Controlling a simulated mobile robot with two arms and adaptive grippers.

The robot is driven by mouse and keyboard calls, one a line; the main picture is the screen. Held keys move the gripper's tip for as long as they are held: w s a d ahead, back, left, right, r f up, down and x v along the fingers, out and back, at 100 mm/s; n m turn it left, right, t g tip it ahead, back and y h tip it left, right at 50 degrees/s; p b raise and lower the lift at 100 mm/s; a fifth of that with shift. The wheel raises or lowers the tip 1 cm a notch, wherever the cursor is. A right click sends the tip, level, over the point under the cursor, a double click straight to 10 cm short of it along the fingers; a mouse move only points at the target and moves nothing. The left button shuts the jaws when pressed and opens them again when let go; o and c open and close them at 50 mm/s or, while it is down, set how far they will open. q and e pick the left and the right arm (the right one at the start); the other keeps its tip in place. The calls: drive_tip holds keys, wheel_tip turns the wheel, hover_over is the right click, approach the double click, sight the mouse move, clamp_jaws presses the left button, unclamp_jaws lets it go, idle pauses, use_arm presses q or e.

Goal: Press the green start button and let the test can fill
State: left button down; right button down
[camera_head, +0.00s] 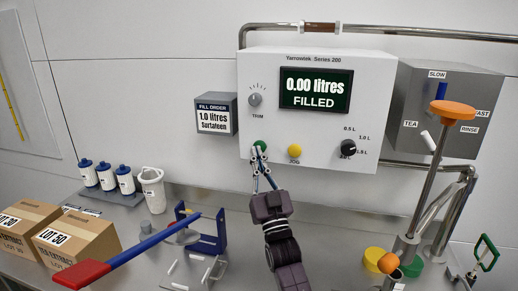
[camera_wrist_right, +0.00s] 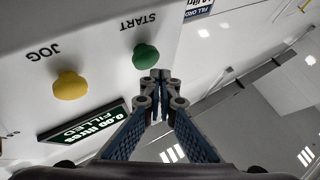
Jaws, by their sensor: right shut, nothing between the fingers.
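The green start button (camera_head: 261,145) is on the lower left of the white control box (camera_head: 220,0). In the right wrist view the green button (camera_wrist_right: 146,55) sits under the label START. My right gripper (camera_head: 259,154) is shut and empty, its fingertips just below the button. The fingertips (camera_wrist_right: 160,76) also show close beside it in the wrist view; I cannot tell whether they touch. The display (camera_head: 316,91) reads 0.00 litres FILLED. A white handled container (camera_head: 152,189) stands on the counter; I cannot tell whether it is the test can. My left gripper is not in view.
A yellow JOG button (camera_head: 295,151) and a black selector knob (camera_head: 348,148) are to the right. The order sign (camera_head: 214,117) reads 1.0 litres. A red and blue lever (camera_head: 140,250) crosses the front left. A post with an orange disc (camera_head: 452,110) stands at right.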

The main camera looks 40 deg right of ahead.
drive_tip(key=shift+d, duration=0.1)
drive_tip(key=shift+w+d, duration=0.2)
drive_tip(key=shift+w, duration=0.05)
drive_tip(key=shift+w+d, duration=0.35)
drive_tip(key=shift+d, duration=0.1)
idle(0.9)
drive_tip(key=shift+a, duration=0.1)
drive_tip(key=shift+s+a, duration=0.65)
drive_tip(key=shift+a, duration=0.05)
drive_tip(key=s+a+p, duration=0.2)
drive_tip(key=s+a, duration=0.1)
drive_tip(key=shift+s+a, duration=0.1)
drive_tip(key=shift+a, duration=0.3)
